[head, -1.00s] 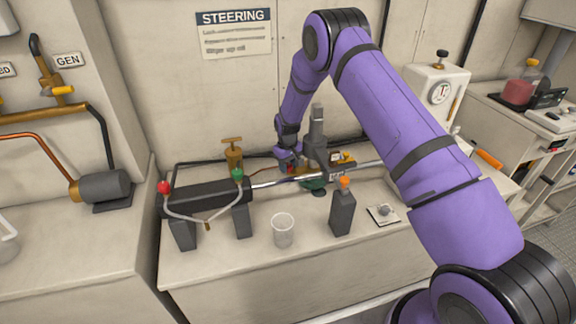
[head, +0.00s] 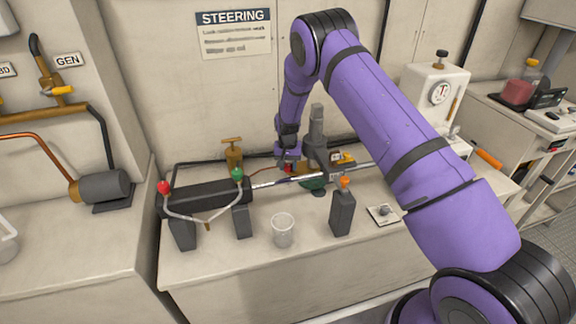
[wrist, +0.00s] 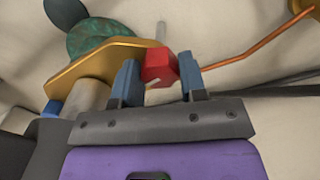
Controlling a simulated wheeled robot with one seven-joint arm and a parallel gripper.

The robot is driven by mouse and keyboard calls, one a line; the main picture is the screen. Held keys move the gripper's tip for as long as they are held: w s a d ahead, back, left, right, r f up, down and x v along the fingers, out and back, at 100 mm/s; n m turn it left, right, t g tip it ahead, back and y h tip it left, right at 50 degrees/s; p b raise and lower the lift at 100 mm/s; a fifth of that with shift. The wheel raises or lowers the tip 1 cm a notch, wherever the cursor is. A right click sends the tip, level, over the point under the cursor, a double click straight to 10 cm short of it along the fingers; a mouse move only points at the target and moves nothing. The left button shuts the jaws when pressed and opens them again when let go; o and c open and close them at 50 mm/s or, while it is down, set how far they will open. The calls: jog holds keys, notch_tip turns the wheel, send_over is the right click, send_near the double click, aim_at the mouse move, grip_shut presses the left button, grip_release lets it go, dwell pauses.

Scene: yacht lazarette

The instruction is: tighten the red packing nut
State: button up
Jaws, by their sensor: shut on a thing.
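The red packing nut (wrist: 158,67) shows in the wrist view as a red faceted piece between the blue fingertips of my gripper (wrist: 160,80). My gripper is shut on it. A thin pale rod rises behind the nut. A gold-coloured flange plate (wrist: 95,62) lies just left of the nut, beside the left finger. In the head view the nut (head: 288,168) is a small red spot, partly hidden by my gripper (head: 287,160), near the steering cylinder's rod.
The black steering cylinder (head: 205,197) with red and green knobs lies on the bench. A clear cup (head: 283,230) and a grey post with an orange knob (head: 343,210) stand in front. A copper pipe (wrist: 250,47) runs right of the nut.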

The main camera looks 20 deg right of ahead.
aim_at(288, 165)
jog(key=shift+m, duration=0.5)
jog(key=o, duration=0.9)
jog(key=shift+r, duration=0.1)
notch_tip(288, 165, up, 11)
jog(key=shift+f, duration=0.2)
